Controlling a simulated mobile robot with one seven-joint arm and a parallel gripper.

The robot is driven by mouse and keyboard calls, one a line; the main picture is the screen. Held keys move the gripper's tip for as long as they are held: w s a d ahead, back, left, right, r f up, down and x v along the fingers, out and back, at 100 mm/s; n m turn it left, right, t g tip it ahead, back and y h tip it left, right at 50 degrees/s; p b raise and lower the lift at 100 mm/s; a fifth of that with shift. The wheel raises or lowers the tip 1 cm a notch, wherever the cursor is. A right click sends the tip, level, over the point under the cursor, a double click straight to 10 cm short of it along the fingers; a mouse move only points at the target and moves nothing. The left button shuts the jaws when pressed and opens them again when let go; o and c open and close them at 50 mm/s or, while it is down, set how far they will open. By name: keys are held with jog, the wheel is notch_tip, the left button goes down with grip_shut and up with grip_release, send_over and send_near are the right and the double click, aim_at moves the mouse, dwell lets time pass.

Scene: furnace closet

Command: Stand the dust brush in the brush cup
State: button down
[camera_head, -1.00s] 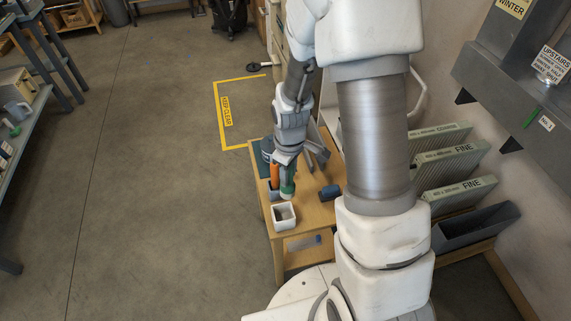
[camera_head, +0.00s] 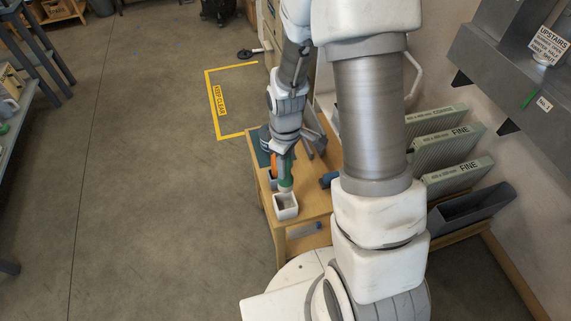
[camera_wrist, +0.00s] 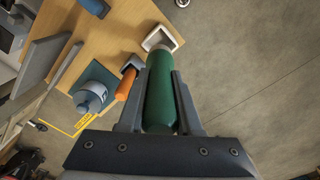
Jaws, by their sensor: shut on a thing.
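The dust brush, green with a pale end (camera_head: 286,172), is held in my gripper (camera_head: 284,156), with its pale end down. In the wrist view the green part (camera_wrist: 161,98) lies between the two fingers (camera_wrist: 160,80). The white square cup (camera_head: 286,208), which looks like the brush cup, stands on the small wooden table. The brush's pale end is at the cup's far rim in the head view and overlaps the cup (camera_wrist: 152,34) in the wrist view. I cannot tell whether it is above the opening or slightly inside.
The wooden table (camera_head: 312,207) also holds an orange-handled tool (camera_wrist: 126,84) in a dark cup (camera_wrist: 129,64), close beside the brush. A grey-blue jar (camera_wrist: 90,97) on a teal mat and a blue object (camera_head: 328,179) are nearby. Filters (camera_head: 434,148) stand at right.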

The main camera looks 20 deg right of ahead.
jog(key=shift+f+b, duration=2.7)
jog(key=shift+f, duration=0.7)
notch_tip(320, 180, down, 7)
jog(key=b, duration=0.6)
dwell(1.0)
jog(key=c, duration=0.5)
grip_release()
notch_tip(320, 180, up, 17)
jog(key=p, duration=0.4)
send_over(285, 180)
jog(key=w, duration=0.1)
jog(key=shift+w+d+r, duration=0.15)
jog(key=shift+d+r, duration=0.05)
jog(key=shift+d, duration=0.05)
